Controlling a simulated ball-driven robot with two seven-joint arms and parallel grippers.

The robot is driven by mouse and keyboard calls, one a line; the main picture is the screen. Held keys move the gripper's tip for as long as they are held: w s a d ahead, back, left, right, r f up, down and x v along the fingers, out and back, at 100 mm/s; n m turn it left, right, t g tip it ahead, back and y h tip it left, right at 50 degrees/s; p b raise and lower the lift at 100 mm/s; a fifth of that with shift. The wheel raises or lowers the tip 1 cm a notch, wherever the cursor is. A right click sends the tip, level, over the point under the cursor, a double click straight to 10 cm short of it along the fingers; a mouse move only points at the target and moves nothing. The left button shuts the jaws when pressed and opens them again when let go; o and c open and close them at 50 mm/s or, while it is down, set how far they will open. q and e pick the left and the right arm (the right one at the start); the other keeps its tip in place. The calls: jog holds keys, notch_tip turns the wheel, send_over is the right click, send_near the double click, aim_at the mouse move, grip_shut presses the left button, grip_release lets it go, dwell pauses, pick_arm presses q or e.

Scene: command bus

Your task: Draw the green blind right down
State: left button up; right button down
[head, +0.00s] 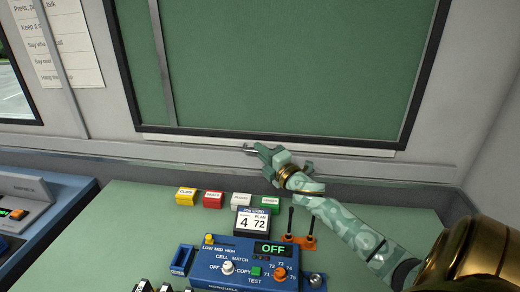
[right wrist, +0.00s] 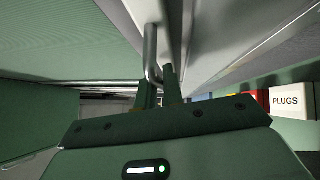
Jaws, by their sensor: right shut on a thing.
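The green blind (head: 285,65) fills the dark-framed window in the head view, its lower edge close to the bottom of the frame. A pale strip runs just below it. My right gripper (head: 256,150) is at that lower edge, near the middle. In the right wrist view its fingers (right wrist: 160,90) are shut on a bent metal pull (right wrist: 151,48). The exact contact is partly hidden by the fingers. My left gripper is not in view.
Yellow (head: 186,196), red (head: 212,199), white (head: 241,199) and green (head: 269,199) boxes stand on the green desk below my gripper. A blue control box (head: 240,268) reading OFF and two black-stemmed levers (head: 300,238) stand nearer. The desk's left part is clear.

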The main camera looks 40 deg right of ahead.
jog(key=shift+f, duration=0.4)
jog(key=c, duration=1.5)
grip_release()
jog(key=shift+c, duration=0.2)
jog(key=shift+r, duration=0.1)
